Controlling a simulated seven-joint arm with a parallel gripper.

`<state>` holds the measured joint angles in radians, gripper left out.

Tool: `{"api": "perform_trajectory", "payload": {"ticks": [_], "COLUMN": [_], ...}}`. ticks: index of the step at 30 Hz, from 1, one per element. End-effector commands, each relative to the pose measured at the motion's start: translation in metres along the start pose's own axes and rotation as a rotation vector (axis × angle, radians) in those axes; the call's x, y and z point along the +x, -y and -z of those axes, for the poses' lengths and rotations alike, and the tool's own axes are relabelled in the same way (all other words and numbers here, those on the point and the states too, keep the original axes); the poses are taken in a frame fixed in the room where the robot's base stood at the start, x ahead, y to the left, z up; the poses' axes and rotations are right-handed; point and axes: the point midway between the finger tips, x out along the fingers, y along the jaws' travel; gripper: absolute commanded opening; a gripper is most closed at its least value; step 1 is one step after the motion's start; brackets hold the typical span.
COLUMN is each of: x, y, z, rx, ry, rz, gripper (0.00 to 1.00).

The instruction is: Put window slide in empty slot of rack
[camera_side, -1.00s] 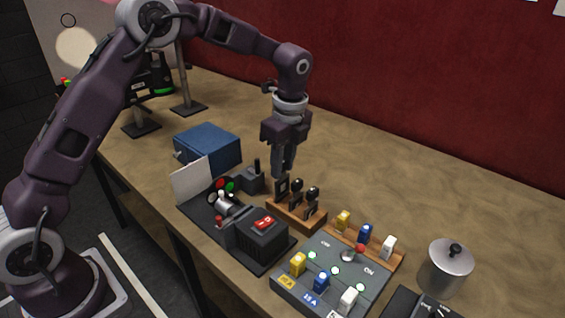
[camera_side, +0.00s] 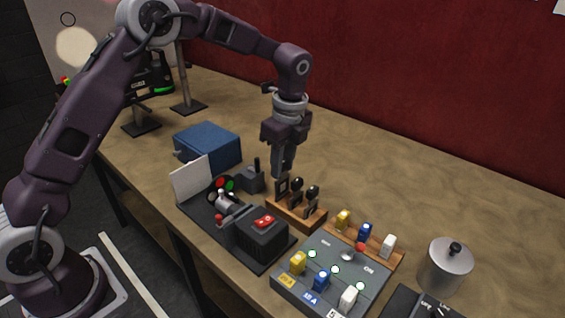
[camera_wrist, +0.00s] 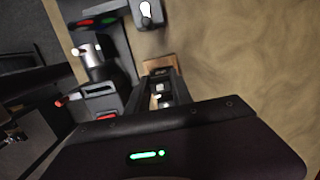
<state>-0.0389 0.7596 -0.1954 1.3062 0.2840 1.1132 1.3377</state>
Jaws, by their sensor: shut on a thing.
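A small wooden rack (camera_side: 300,214) stands on the table, with two dark round-topped slides, the nearer (camera_side: 312,197) and the middle one (camera_side: 296,186), upright in it. A dark square-framed window slide (camera_side: 281,187) is at the rack's left end. My gripper (camera_side: 283,172) points straight down over that end, its fingers shut on the top of the window slide. The slide looks upright with its lower edge at the rack; I cannot tell whether it is fully seated. In the wrist view, the fingers hide most of the rack (camera_wrist: 160,64).
A black optical bench (camera_side: 225,215) with lamp housing and white screen (camera_side: 191,180) lies left of the rack. A dark switch box (camera_side: 251,178) and blue box (camera_side: 207,143) stand behind it. A grey fuse panel (camera_side: 325,275) and metal pot (camera_side: 445,268) are at the right.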

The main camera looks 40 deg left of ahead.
Motion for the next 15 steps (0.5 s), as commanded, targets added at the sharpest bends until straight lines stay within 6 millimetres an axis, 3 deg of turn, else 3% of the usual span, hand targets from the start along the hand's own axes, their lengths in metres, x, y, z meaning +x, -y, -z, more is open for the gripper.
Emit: {"api": "perform_trajectory", "payload": {"ticks": [15], "x": [0.011], "y": [0.0], "z": [0.001], "rx": [0.0], "ry": [0.0], "rz": [0.0], "gripper": [0.0]}}
